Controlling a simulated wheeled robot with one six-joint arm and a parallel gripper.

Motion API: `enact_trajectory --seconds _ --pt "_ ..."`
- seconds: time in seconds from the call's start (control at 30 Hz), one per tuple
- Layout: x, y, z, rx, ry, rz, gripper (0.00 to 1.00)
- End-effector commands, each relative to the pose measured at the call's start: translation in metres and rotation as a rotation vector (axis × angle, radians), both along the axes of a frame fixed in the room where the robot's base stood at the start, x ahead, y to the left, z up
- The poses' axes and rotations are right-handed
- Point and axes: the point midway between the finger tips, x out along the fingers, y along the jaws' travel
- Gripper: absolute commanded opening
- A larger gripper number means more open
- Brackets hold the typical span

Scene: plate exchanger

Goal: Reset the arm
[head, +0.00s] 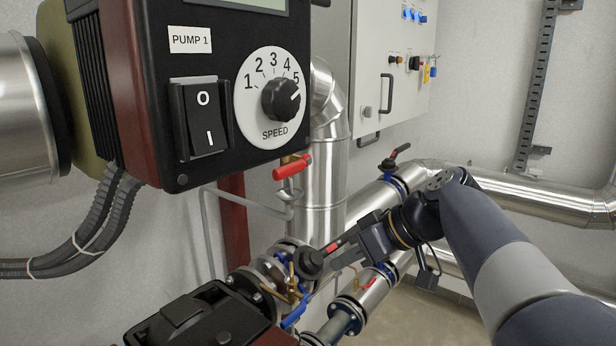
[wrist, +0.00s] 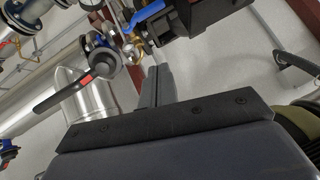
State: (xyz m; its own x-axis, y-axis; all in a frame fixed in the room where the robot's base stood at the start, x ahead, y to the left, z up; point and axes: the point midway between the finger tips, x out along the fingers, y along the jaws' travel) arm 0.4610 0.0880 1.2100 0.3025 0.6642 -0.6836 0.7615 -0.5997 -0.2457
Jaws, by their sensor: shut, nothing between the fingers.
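My arm reaches in from the lower right of the head view and bends down at its elbow. My gripper (head: 374,240) is at its end, low in the middle, among the pipes and valves. In the wrist view my gripper (wrist: 157,78) shows its dark fingers together with nothing between them. A black valve lever with a red mark (head: 334,246) is close beside it in the head view. The lever (wrist: 76,91) lies left of the fingers in the wrist view. I cannot tell whether the gripper touches it.
The pump control box (head: 155,90) with rocker switch (head: 205,118) and speed dial (head: 278,99) fills the upper left; the dial points near 5. A red-handled valve (head: 291,167), steel pipes (head: 322,180) and a grey cabinet (head: 390,85) stand around. Open floor (head: 450,315) shows lower right.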

Motion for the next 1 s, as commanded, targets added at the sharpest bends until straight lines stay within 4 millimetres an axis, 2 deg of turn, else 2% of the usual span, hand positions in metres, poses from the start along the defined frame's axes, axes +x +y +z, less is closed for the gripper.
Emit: enact_trajectory --seconds 0.03,0.3,0.8,1.0 --pt "-0.001 0.003 -0.011 0.024 0.016 -0.021 0.0" --pt "-0.004 0.008 -0.019 0.11 0.062 -0.097 0.0" --pt "-0.005 0.01 -0.019 0.128 0.072 -0.112 0.0" --pt "-0.012 0.019 -0.015 0.124 0.066 -0.099 0.0"
